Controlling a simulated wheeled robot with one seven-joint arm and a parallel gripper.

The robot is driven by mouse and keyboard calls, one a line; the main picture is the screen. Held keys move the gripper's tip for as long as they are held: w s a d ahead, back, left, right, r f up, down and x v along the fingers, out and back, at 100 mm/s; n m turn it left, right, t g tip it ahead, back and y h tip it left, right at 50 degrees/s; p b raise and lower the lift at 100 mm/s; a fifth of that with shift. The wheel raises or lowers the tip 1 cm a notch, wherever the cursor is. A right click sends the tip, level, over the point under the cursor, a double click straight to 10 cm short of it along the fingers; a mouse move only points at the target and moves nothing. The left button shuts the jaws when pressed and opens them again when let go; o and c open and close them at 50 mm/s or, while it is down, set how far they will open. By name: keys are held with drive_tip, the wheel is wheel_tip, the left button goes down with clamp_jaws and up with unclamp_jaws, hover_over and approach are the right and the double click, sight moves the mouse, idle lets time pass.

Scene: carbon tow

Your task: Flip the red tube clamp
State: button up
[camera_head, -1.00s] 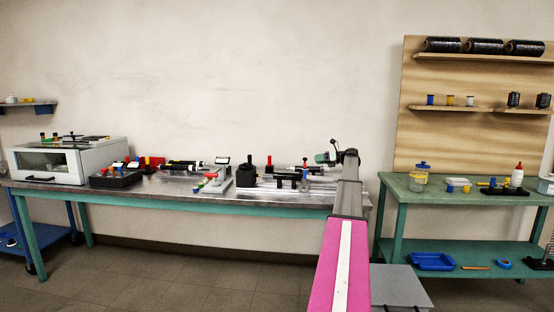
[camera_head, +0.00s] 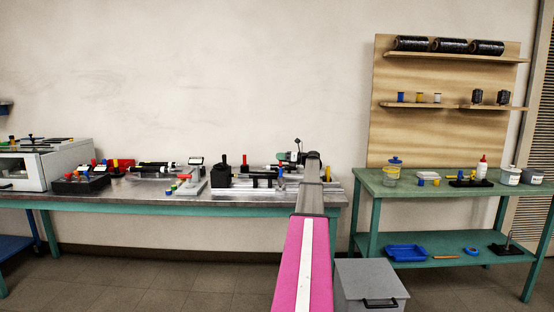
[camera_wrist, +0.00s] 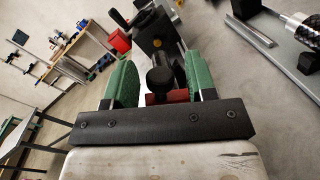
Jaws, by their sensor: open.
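In the wrist view my gripper (camera_wrist: 159,64) is open, with two green finger pads apart. A black round knob (camera_wrist: 160,80) and a red part (camera_wrist: 178,96) show between the fingers, close to the palm. I cannot tell whether this red part is the red tube clamp, or whether a finger touches it. A black block (camera_wrist: 158,33) with a yellow knob lies beyond the fingertips, and a red box-like thing (camera_wrist: 120,40) is to its left.
Tube fixtures (camera_head: 250,182) and a black block (camera_head: 222,176) stand on the bench near my arm. A green table (camera_head: 440,188) with bottles and jars is at right, below a wooden shelf board (camera_head: 440,130). A grey box (camera_head: 370,283) stands on the floor right of my arm.

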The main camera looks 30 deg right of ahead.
drive_tip(key=shift+x, duration=1.05)
clamp_jaws()
drive_tip(key=shift+w+d+f+m+g+h, duration=0.1)
drive_tip(key=shift+w+d+m+g, duration=0.55)
drive_tip(key=shift+m, duration=1)
drive_tip(key=shift+w+d+f+m+h, duration=0.1)
drive_tip(key=shift+w+d+m, duration=0.25)
drive_tip(key=shift+w+m, duration=1)
drive_tip(key=shift+w+d+f+m+g+h, duration=0.1)
drive_tip(key=shift+w+d+m+g, duration=0.35)
drive_tip(key=shift+m, duration=1.55)
